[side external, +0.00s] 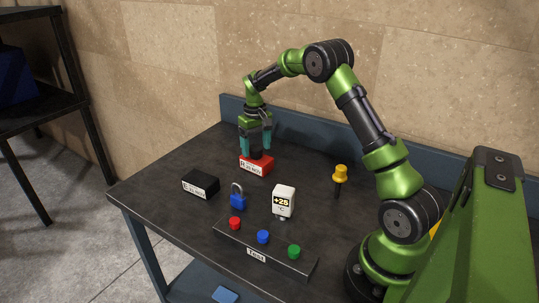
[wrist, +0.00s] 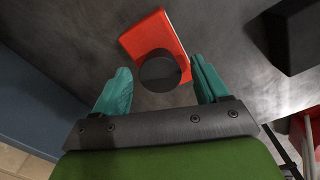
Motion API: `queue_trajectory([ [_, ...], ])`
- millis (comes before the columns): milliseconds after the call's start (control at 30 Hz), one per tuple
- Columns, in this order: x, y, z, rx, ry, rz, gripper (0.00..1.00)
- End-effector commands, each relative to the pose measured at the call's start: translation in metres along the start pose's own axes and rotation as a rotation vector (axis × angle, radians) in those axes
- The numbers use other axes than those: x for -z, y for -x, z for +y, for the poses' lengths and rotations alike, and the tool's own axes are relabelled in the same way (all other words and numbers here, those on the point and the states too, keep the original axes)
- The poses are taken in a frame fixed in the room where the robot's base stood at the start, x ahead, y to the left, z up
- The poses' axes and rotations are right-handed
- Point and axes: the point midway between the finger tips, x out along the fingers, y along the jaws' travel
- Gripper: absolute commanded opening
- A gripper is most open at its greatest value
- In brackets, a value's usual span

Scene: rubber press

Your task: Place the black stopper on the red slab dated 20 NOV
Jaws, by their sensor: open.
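The red slab (side external: 262,169) lies on the dark table below my gripper, with a white label on its front whose date is too small to read surely. In the wrist view the red slab (wrist: 152,34) is partly covered by the round black stopper (wrist: 159,74). The stopper (side external: 256,155) appears to stand upright on the slab's top, overlapping one edge in the wrist view. My gripper (side external: 255,150) points down, its teal fingers on either side of the stopper. In the wrist view my gripper (wrist: 161,78) is open, with gaps showing beside the stopper.
A black slab with a white label (side external: 201,184) lies to the left. A blue padlock (side external: 238,200), a white +25 display (side external: 284,201), a button box (side external: 256,255) and a yellow-topped tool (side external: 340,176) stand nearby. A blue back rail (side external: 300,131) borders the table.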

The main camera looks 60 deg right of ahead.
Motion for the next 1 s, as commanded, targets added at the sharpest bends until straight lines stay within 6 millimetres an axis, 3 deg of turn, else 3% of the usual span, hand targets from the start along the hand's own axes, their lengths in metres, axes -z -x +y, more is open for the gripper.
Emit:
queue_trajectory([
  [300,0.001,0.07,0.0,-0.001,0.0,0.007,0.74],
  [667,-0.004,0.114,-0.004,0.004,0.003,0.013,0.74],
  [833,-0.036,0.153,-0.035,0.044,0.017,0.093,0.74],
  [1000,-0.102,0.196,-0.079,0.121,0.036,0.217,0.74],
])
